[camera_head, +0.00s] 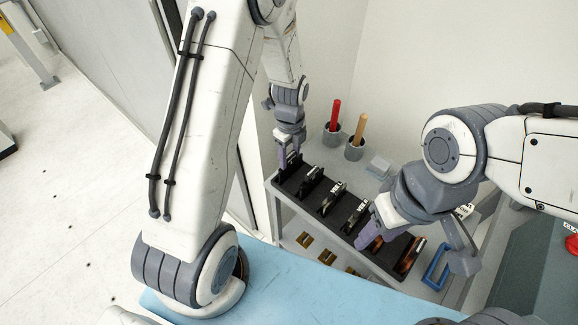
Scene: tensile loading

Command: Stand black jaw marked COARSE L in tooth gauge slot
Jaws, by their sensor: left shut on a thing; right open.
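A long black rack (333,229) on the grey shelf holds several jaws in a row. Dark jaws, some with white lettering, stand in its left and middle part, such as one black jaw (311,180); copper-coloured pieces (409,256) are at its right end. The lettering is too small to read as COARSE L. My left gripper (289,161) is at the rack's far left end, shut on what looks like a black jaw, mostly hidden by the fingers. My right gripper (369,236) is open over the rack's right half. I cannot make out the tooth gauge slot.
Behind the rack stand grey cups with a red handle (335,115) and a tan handle (360,128), and a small grey block (378,167). A blue frame (437,266) lies at right. Brass pieces (304,240) lie on the lower shelf. A blue surface (290,290) is in front.

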